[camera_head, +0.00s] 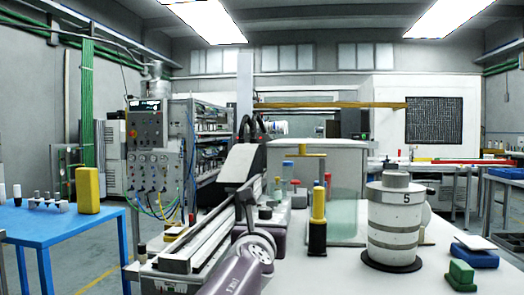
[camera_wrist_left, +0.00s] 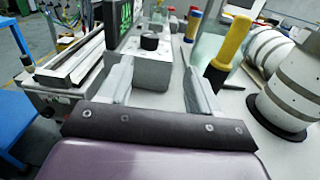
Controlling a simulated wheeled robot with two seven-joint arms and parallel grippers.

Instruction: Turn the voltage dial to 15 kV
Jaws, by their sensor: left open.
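The voltage dial appears to be the black round knob (camera_wrist_left: 149,41) on top of a small grey box (camera_wrist_left: 152,70) in the left wrist view. A dark display (camera_wrist_left: 127,18) with green characters stands just behind it to the left; I cannot read its value or the dial's marks. My left gripper (camera_wrist_left: 157,76) is open, with its two pale fingers apart and the box seen between and beyond them. Nothing is held, and I cannot tell contact. My right gripper is not in view.
A yellow-handled black cylinder (camera_head: 317,228) stands right of the left arm. A banded white drum marked 5 (camera_head: 395,222) stands farther right, with green (camera_head: 461,275) and blue blocks (camera_head: 474,257) near it. A long rail (camera_head: 196,240) lies left. The front tabletop has free room.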

